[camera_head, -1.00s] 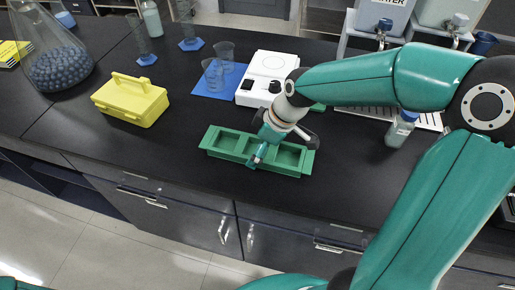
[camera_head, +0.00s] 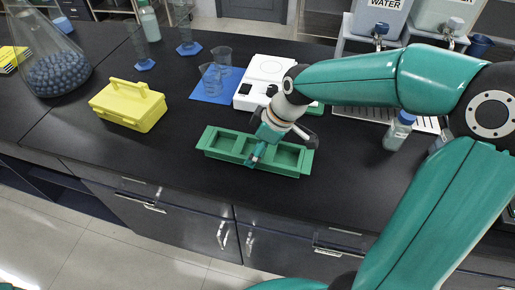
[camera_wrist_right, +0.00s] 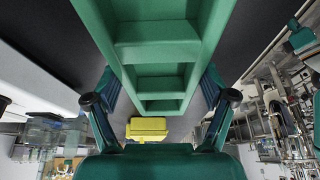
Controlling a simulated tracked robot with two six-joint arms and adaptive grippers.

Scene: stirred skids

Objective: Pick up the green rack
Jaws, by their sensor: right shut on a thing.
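The green rack (camera_head: 222,143) is a long open tray with several compartments, near the front edge of the black bench in the head view. My right gripper (camera_head: 257,152) reaches down over its middle and is shut on the rack. In the right wrist view the green rack (camera_wrist_right: 160,52) fills the upper middle, with the fingers of my right gripper (camera_wrist_right: 160,100) on both its sides. In the head view I cannot tell whether the rack touches the bench or is slightly above it. My left gripper is not in view.
A yellow toolbox (camera_head: 128,106) stands to the left. Behind the rack are a white hotplate (camera_head: 262,75), a blue mat (camera_head: 205,92) with beakers, and a large flask (camera_head: 55,60). A bottle (camera_head: 397,132) stands at the right.

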